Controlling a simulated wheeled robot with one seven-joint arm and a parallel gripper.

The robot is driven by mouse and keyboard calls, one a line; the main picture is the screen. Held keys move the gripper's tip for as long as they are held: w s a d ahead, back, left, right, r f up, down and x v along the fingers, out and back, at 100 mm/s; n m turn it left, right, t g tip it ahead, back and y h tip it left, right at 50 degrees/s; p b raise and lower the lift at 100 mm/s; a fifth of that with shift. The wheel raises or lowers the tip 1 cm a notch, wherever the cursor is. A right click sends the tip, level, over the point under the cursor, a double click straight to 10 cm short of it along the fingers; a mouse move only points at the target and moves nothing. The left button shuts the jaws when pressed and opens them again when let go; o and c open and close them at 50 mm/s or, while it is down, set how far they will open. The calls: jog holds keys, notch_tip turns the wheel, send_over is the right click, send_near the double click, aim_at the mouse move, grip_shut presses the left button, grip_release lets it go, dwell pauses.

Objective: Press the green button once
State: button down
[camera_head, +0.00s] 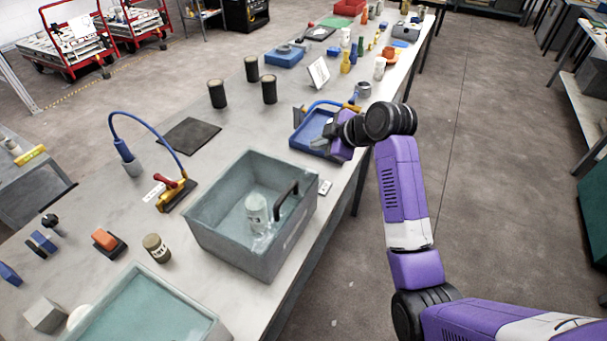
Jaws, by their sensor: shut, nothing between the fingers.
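I cannot make out a green button in the head view; it may be hidden behind my arm or too small to tell. My gripper (319,144) is at the right part of the long grey table, low over the blue tray (301,139) near the table's right edge. The gripper is shut and empty. My purple arm hides part of the tray and what lies behind the wrist. Whether the fingers touch the tray cannot be told.
A deep grey bin (221,235) with a jar (256,207) inside stands nearer on the table. Black cylinders (217,94) stand left of the tray. A black mat (190,136) lies flat. A white tilted panel (318,73) stands beyond the tray, with several small objects farther back.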

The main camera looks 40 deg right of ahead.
jog(key=shift+s+a+f+n, duration=0.25)
jog(key=shift+a+f+n, duration=0.1)
jog(key=shift+n, duration=0.15)
notch_tip(320, 180, down, 7)
jog(key=b, duration=0.6)
jog(key=shift+f, duration=0.1)
jog(key=shift+f+b, duration=0.5)
jog(key=shift+f, duration=0.25)
jog(key=shift+f, duration=0.15)
dwell(1.2)
jog(key=shift+f, duration=0.25)
